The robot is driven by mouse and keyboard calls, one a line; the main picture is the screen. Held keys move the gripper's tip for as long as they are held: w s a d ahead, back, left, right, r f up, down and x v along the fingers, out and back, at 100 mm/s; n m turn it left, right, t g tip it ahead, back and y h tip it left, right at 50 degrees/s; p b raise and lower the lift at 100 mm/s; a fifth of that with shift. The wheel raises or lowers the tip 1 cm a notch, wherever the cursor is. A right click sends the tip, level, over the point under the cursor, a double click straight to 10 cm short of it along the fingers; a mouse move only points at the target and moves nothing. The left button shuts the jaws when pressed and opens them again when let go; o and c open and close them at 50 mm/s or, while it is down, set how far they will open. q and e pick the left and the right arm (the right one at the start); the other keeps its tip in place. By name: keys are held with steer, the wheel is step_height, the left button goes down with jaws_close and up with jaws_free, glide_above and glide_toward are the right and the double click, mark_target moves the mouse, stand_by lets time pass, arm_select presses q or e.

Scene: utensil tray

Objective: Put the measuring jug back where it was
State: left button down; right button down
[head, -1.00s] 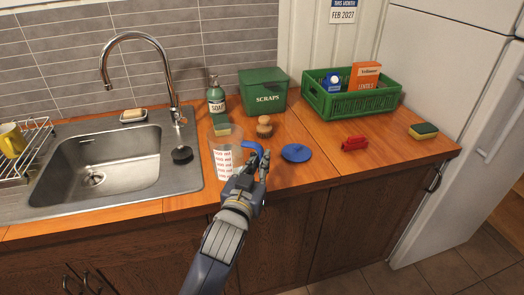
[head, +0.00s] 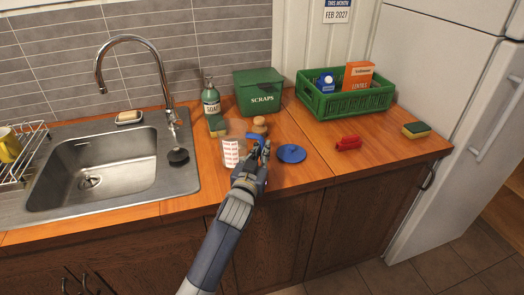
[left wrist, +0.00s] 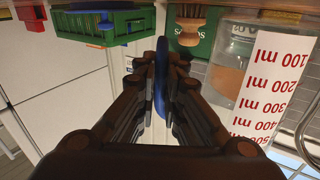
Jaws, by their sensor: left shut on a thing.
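The measuring jug (head: 231,153) is clear, with a white and red scale label and a blue handle. It looks upright above the wooden counter (head: 300,178), right of the sink. I cannot tell whether its base touches the wood. My left gripper (head: 259,150) is shut on the blue handle. In the left wrist view the handle (left wrist: 160,75) stands between the fingers, and the jug body (left wrist: 262,85) is to their right. My right gripper is not in view.
A wooden brush (head: 260,126) and a sponge (head: 217,126) are close behind the jug, near the soap bottle (head: 211,103). A blue lid-like disc (head: 291,153) lies right of the gripper. A black plug (head: 178,156) lies to the left. A red clip (head: 348,143) lies farther right.

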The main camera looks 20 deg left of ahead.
arm_select(q)
steer(key=shift+f, duration=0.1)
stand_by(0.3)
steer(key=shift+f, duration=0.15)
steer(key=c, duration=1.7)
jaws_free()
steer(key=shift+s+d, duration=0.1)
